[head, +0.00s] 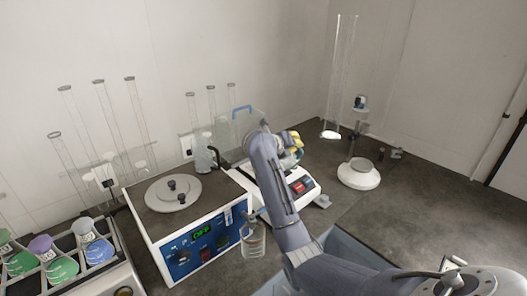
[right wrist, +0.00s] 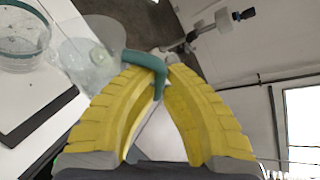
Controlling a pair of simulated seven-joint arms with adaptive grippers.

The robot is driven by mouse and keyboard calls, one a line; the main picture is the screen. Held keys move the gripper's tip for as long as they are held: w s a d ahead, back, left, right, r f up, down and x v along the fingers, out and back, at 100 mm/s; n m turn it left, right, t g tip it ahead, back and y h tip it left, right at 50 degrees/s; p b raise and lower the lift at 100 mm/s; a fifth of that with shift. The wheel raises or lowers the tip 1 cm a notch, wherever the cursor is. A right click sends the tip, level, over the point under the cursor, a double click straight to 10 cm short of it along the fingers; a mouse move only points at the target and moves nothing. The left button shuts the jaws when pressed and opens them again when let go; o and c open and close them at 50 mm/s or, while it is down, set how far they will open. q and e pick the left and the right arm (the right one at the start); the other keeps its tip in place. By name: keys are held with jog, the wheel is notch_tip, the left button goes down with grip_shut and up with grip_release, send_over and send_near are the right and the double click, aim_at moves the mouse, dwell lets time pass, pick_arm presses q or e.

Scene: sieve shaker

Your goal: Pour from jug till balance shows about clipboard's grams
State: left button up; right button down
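My right gripper (right wrist: 163,75) has its yellow fingers closed around a teal handle (right wrist: 146,60) in the right wrist view. The handle seems to belong to a clear jug (right wrist: 90,55), whose outline is faint. In the head view the yellow fingers of that gripper (head: 297,142) are above the back of the balance (head: 302,186), partly behind my arm. The balance has a small red display, too small to read. A clear round vessel (right wrist: 22,42) shows at the left of the wrist view. I cannot make out a clipboard. My left gripper is not in view.
A blue and white shaker (head: 202,246) with a green display stands left of the balance. A clear vessel (head: 253,241) is in front. A rack (head: 98,278) of coloured flasks is at left. Tall clear cylinders line the wall. A white round device (head: 358,178) stands right.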

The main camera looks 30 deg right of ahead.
aim_at(301, 151)
jog(key=shift+w+a+r+n+g, duration=0.15)
jog(key=shift+w+r+n+g, duration=0.1)
jog(key=shift+r, duration=0.15)
jog(key=shift+w+a+r+n+g, duration=0.1)
jog(key=shift+r+n+g, duration=0.05)
jog(key=shift+r+n, duration=0.15)
dwell(1.9)
jog(key=s+f+m, duration=0.1)
jog(key=s+d+f+m+t, duration=0.1)
jog(key=s+f+m+y, duration=0.1)
jog(key=shift+d+f+t, duration=0.3)
jog(key=shift+d, duration=0.1)
jog(key=s+d+f+m+t+y, duration=0.1)
jog(key=s+d+f+m+t, duration=0.1)
jog(key=s+f+m+t, duration=0.1)
jog(key=shift+s+d+f+m, duration=0.25)
jog(key=shift+s+f+m, duration=0.2)
jog(key=shift+s+f, duration=0.1)
